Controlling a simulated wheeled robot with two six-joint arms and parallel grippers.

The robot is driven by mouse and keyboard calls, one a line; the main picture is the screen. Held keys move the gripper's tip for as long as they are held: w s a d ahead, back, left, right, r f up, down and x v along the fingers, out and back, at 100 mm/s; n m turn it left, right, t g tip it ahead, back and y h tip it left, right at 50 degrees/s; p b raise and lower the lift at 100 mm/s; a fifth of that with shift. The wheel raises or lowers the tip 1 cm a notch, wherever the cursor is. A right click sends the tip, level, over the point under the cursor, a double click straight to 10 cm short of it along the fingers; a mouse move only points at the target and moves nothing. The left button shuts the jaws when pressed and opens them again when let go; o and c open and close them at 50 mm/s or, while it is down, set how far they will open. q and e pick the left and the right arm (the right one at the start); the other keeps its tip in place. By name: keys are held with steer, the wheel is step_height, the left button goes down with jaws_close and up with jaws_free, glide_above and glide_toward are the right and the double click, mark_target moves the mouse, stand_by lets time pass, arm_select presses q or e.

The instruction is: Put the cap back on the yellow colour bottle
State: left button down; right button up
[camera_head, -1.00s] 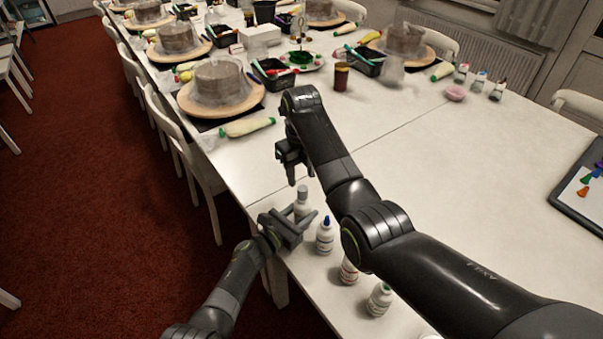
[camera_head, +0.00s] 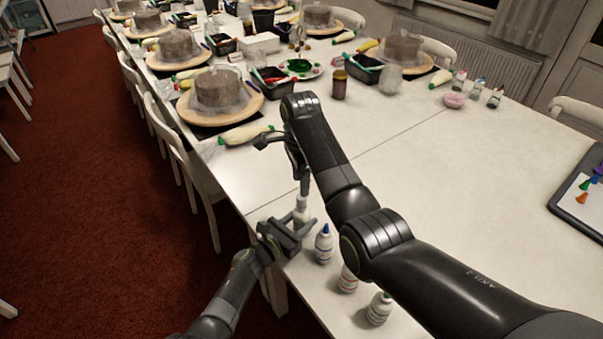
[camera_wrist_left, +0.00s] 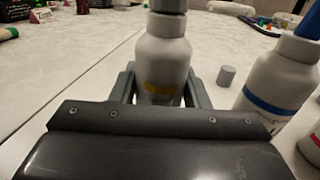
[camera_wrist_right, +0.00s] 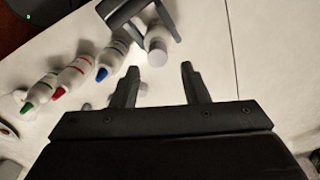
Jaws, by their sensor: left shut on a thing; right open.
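The yellow colour bottle (camera_wrist_left: 160,55), white with a yellow band, is upright between the fingers of my left gripper (camera_wrist_left: 163,88), which is shut on it near the table edge. A grey cap (camera_wrist_left: 168,5) sits on its top, cut off by the left wrist view's upper edge. In the right wrist view the grey cap top (camera_wrist_right: 157,57) faces the camera. My right gripper (camera_wrist_right: 158,66) is open and empty, close above the bottle in the head view (camera_head: 302,184). Another loose grey cap (camera_wrist_left: 226,76) lies on the table beside the bottle.
A blue-tipped bottle (camera_head: 324,246), a red one (camera_wrist_right: 67,80) and a green one (camera_wrist_right: 40,90) stand in a row nearby. Cake turntables (camera_head: 215,112) stand farther back.

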steer(key=n, duration=0.5)
steer(key=shift+r, duration=0.15)
steer(key=n, duration=0.6)
steer(key=shift+r, duration=0.15)
steer(key=n, duration=0.4)
steer(key=shift+r+n, duration=0.1)
steer(key=shift+n, duration=0.3)
steer(key=n, duration=0.4)
steer(key=shift+r+n, duration=0.1)
steer(key=shift+n, duration=0.3)
steer(key=n, duration=0.4)
steer(key=shift+s+r+n, duration=0.1)
steer(key=shift+n, duration=0.2)
steer(key=n, duration=0.4)
steer(key=shift+r+n, duration=0.15)
steer(key=shift+n, duration=0.15)
steer(key=n, duration=0.4)
steer(key=shift+d+r+n, duration=0.1)
steer(key=shift+n, duration=0.3)
steer(key=n, duration=0.5)
steer(key=shift+r, duration=0.1)
